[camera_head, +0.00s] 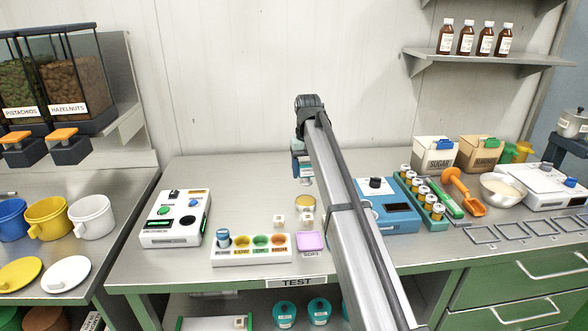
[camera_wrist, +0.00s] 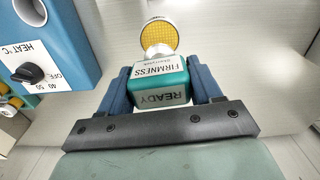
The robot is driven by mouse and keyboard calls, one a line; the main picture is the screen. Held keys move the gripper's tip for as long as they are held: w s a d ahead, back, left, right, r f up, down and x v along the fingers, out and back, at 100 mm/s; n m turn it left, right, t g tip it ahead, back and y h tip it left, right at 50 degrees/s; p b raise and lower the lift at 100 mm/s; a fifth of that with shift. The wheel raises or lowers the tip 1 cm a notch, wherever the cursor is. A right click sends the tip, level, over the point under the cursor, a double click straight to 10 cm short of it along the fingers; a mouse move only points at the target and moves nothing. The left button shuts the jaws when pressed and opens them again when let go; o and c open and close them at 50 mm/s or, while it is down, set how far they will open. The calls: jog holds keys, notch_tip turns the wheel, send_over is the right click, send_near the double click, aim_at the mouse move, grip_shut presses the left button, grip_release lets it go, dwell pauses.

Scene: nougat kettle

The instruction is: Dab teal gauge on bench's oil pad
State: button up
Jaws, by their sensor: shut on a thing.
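The teal gauge (camera_wrist: 160,82) is a small block lettered FIRMNESS and READY, with a pale tip pointing away from my wrist. My gripper (camera_wrist: 160,85) is shut on it, one blue finger on each side. In the head view my gripper (camera_head: 303,168) holds the gauge above the bench, partly hidden by my arm. The likely oil pad is a round yellow pad with a pale rim (camera_head: 305,202), on the bench below the gauge. It shows in the wrist view (camera_wrist: 160,34) just beyond the tip. I cannot tell whether the tip touches it.
Two small pale cubes (camera_head: 279,220) and a lilac pad (camera_head: 312,243) lie close in front. A white tray with coloured wells (camera_head: 250,249) is at front left. A blue heater box (camera_head: 388,205) stands close on the right. Bench behind the pad is clear.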

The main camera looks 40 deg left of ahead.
aim_at(306, 184)
jog(key=shift+f, duration=2.95)
jog(key=shift+f, duration=0.55)
jog(key=shift+r, duration=0.1)
jog(key=shift+r, duration=2.95)
jog(key=shift+w+d, duration=0.1)
